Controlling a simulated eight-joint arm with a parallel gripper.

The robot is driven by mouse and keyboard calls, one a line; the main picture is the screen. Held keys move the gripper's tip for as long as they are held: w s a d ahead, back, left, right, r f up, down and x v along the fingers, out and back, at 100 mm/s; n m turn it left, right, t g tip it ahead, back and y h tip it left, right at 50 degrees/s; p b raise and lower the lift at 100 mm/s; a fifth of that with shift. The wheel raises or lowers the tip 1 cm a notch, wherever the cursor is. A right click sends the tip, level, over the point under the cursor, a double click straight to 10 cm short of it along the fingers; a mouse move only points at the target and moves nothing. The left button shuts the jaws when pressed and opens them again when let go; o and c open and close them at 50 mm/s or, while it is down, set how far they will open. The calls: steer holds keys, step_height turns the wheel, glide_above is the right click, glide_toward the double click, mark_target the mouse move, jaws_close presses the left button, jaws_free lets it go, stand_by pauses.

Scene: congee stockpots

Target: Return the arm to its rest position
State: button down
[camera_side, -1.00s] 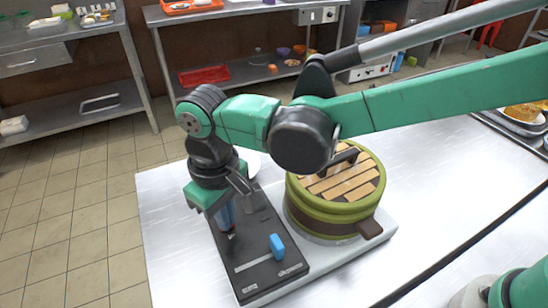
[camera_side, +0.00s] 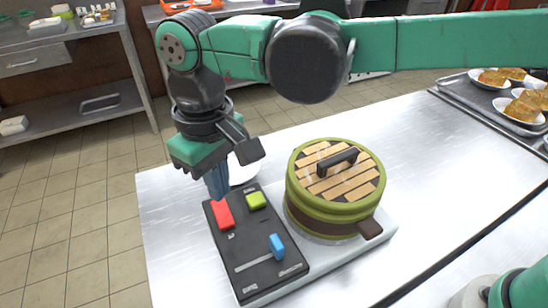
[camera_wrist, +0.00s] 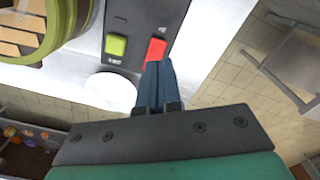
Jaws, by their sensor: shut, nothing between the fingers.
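My gripper (camera_side: 216,186) is shut and empty. In the side view it hangs above the far end of the black control panel (camera_side: 262,248), near the red button (camera_side: 222,214). In the wrist view the closed blue fingers (camera_wrist: 158,68) point toward the red button (camera_wrist: 156,50); I cannot tell the exact gap, but the fingers look raised above it.
The panel also has a green button (camera_side: 256,200) and a blue slider (camera_side: 277,245). A green steamer pot (camera_side: 330,222) with a slatted lid stands right of it. A white plate (camera_wrist: 111,92) lies beyond the panel. Trays of food (camera_side: 470,92) sit at the far right.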

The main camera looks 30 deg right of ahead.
steer(key=shift+r, duration=0.7)
steer(key=d+m+t, duration=0.1)
steer(key=d, duration=0.4)
steer(key=d+r+m+t, duration=0.1)
steer(key=d, duration=0.5)
steer(key=d+r+m+t+y, duration=0.1)
steer(key=d, duration=0.4)
steer(key=shift+w+d+r+t, duration=0.15)
steer(key=shift+w+d+t, duration=0.1)
steer(key=shift+w+t, duration=0.1)
steer(key=s+d+f+m+t, duration=0.1)
steer(key=s+d, duration=0.1)
steer(key=d, duration=0.3)
steer(key=s+d+f+m+t+h, duration=0.1)
steer(key=s+d+f+m+t, duration=0.1)
steer(key=d, duration=0.3)
steer(key=shift+s+d+f, duration=0.25)
steer(key=shift+d+f, duration=0.05)
steer(key=shift+d, duration=0.1)
